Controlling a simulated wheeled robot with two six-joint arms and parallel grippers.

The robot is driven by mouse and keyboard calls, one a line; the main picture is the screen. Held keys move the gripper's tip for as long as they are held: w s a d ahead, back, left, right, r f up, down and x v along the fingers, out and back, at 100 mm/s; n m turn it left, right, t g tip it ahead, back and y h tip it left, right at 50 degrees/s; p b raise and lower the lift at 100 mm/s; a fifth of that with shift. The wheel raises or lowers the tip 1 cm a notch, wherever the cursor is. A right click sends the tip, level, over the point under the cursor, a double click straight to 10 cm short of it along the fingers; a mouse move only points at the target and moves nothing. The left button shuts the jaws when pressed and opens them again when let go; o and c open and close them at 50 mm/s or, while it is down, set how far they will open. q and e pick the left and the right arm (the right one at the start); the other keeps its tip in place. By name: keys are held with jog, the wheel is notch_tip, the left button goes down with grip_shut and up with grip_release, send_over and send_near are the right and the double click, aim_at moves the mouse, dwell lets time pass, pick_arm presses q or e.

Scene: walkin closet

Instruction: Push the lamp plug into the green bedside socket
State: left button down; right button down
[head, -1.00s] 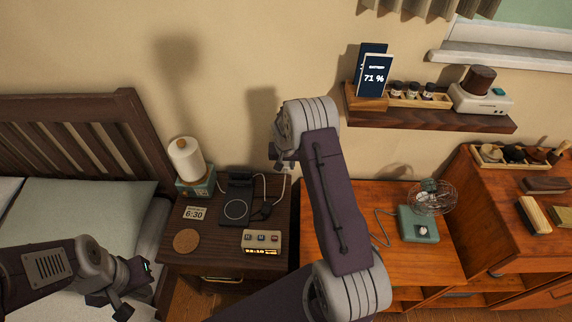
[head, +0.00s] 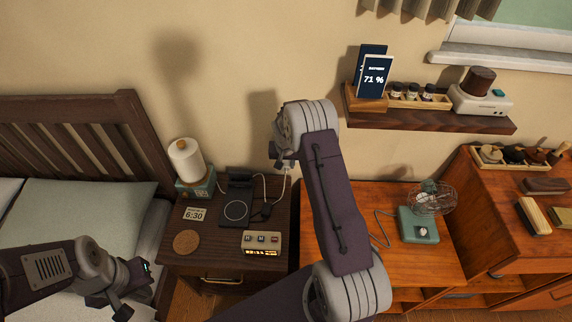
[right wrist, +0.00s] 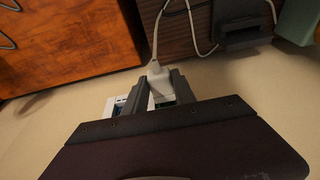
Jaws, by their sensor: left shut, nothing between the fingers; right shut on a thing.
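My right gripper (head: 284,161) is up at the wall behind the nightstand. In the right wrist view (right wrist: 157,88) it is shut on a white plug (right wrist: 157,76) with a white cord. The plug is at or close to the green socket (right wrist: 165,103), whose face is mostly covered by the plug and fingers; I cannot tell how deep it sits. A blue socket (right wrist: 120,103) is beside it on the white plate (right wrist: 109,105). The lamp (head: 186,160), a white cylinder on a teal base, stands on the nightstand. My left gripper (head: 130,292) is shut and empty near the bed.
The nightstand (head: 215,262) holds a black charging stand (head: 237,205), a small clock (head: 195,214), a cork coaster (head: 186,241) and a beige device (head: 261,242). A wall shelf (head: 430,117) is right of my right arm. A teal fan (head: 420,224) stands on the orange cabinet.

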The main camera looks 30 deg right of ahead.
jog(key=shift+w+d, duration=0.5)
jog(key=shift+w, duration=0.3)
dwell(1.4)
jog(key=c, duration=0.9)
grip_release()
jog(key=shift+w, duration=0.1)
jog(key=shift+c, duration=0.2)
jog(key=v, duration=0.9)
jog(key=shift+d, duration=0.1)
